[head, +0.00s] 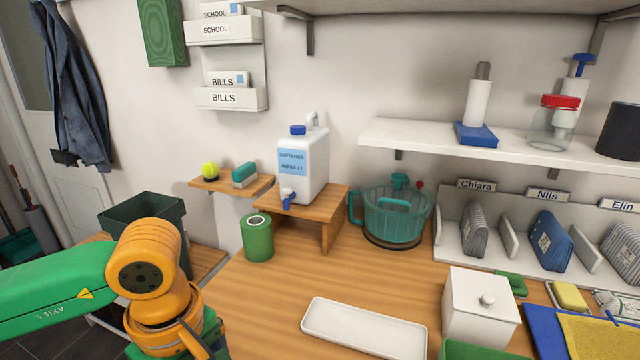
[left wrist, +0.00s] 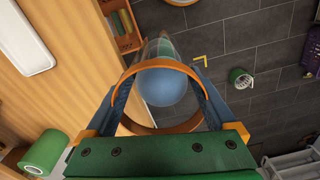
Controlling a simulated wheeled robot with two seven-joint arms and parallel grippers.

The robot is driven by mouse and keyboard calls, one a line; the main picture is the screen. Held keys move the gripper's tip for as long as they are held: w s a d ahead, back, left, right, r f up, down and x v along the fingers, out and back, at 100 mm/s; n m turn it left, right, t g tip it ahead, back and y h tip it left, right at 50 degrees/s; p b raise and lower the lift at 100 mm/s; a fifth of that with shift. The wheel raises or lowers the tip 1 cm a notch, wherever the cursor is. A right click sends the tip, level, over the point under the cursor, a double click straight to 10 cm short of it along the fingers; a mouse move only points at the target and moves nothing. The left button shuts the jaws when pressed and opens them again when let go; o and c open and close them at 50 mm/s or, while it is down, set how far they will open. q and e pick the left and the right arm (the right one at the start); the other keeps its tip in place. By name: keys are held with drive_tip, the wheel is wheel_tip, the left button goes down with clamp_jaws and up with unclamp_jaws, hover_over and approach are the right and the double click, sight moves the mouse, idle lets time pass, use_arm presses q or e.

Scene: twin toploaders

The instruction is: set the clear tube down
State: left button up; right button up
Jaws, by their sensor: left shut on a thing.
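A clear tube (left wrist: 161,48) with a rounded blue end is in my left gripper (left wrist: 161,74), seen nearly end-on in the left wrist view. The gripper's blue fingers are on both sides of it and orange bands curve around it. Dark floor tiles show behind the tube, to the right of the wooden bench edge. In the head view only my left wrist is seen at the lower left; the fingers and tube are out of frame. My right gripper is in neither view.
The wooden bench (head: 270,305) holds a white tray (head: 362,330), a green roll (head: 257,238), a white lidded box (head: 480,310) and a teal jug (head: 397,212). A wooden crate (left wrist: 122,28) stands near the bench edge. Another green roll (left wrist: 240,77) is over the floor tiles.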

use_arm(q)
drive_tip(key=f+m, duration=0.1)
drive_tip(key=m, duration=0.1)
drive_tip(key=f+m, duration=0.1)
drive_tip(key=m, duration=0.2)
drive_tip(key=f+m, duration=0.1)
drive_tip(key=m, duration=0.1)
drive_tip(key=shift+s+a, duration=0.1)
drive_tip(key=shift+a, duration=0.1)
drive_tip(key=m, duration=0.1)
drive_tip(key=f+m, duration=0.1)
drive_tip(key=m, duration=0.2)
drive_tip(key=shift+s+f+m, duration=0.15)
drive_tip(key=shift+f+m, duration=0.2)
drive_tip(key=shift+m, duration=0.05)
drive_tip(key=shift+a, duration=0.15)
